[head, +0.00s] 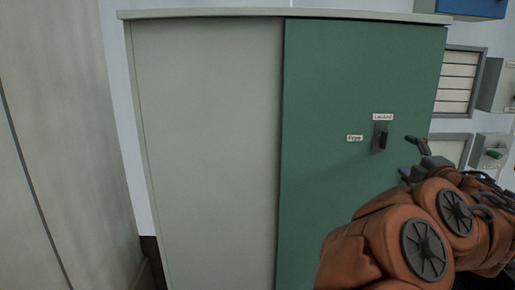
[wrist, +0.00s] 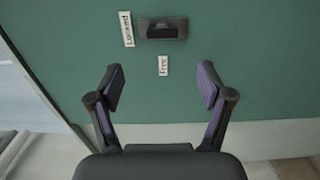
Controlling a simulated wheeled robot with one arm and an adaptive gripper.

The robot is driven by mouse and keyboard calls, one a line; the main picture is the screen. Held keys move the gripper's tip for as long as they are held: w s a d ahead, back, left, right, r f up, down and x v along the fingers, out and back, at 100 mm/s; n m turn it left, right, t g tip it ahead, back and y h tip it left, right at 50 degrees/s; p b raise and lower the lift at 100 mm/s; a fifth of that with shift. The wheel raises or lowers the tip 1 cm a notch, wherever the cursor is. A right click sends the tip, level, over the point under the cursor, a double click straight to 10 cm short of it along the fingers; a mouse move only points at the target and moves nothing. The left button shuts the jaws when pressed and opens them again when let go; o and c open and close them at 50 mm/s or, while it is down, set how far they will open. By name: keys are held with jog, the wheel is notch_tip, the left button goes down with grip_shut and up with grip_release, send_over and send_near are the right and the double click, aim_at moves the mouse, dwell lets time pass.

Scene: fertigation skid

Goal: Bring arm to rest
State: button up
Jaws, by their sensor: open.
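My gripper (head: 412,158) is at the right in the head view, at the end of my orange arm, close in front of the green cabinet door (head: 330,90). In the wrist view my gripper (wrist: 160,90) shows its two fingers wide apart with nothing between them. A dark latch (head: 380,137) sits on the green door, just left of the fingers. It also shows in the wrist view (wrist: 162,28), beyond the fingertips and apart from them. Labels "Locked" (wrist: 126,29) and "Free" (wrist: 163,66) are beside it.
A pale grey cabinet panel (head: 210,150) stands left of the green door, flush beside it. A pale wall or door (head: 60,140) is at the far left. Grey boxes (head: 497,85) and a louvred panel (head: 458,80) are on the wall at the right. A blue box (head: 470,8) is at the top right.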

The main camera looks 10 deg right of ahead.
jog(key=s+d+m+g+h, duration=0.3)
jog(key=s+d+m+h, duration=0.1)
jog(key=m+h, duration=0.5)
jog(key=s+a+f+m+g+y, duration=0.1)
jog(key=s+a+f+m+g, duration=0.1)
jog(key=s+f+m+g, duration=0.55)
jog(key=s+a+f+m+g+y, duration=0.1)
jog(key=s+a+f+g+y, duration=0.25)
jog(key=s+a+f, duration=0.6)
jog(key=s+a+f+g+y, duration=0.35)
jog(key=s+a+f, duration=0.25)
jog(key=a+f, duration=0.5)
jog(key=s+a+g+y, duration=0.3)
jog(key=s+a+g, duration=0.1)
jog(key=s+a, duration=0.55)
notch_tip(320, 180, up, 17)
jog(key=w+t+p, duration=0.1)
jog(key=p, duration=1.5)
jog(key=shift+d+r+n+t, duration=0.15)
jog(key=shift+d+n+t, duration=0.2)
jog(key=shift+d, duration=0.1)
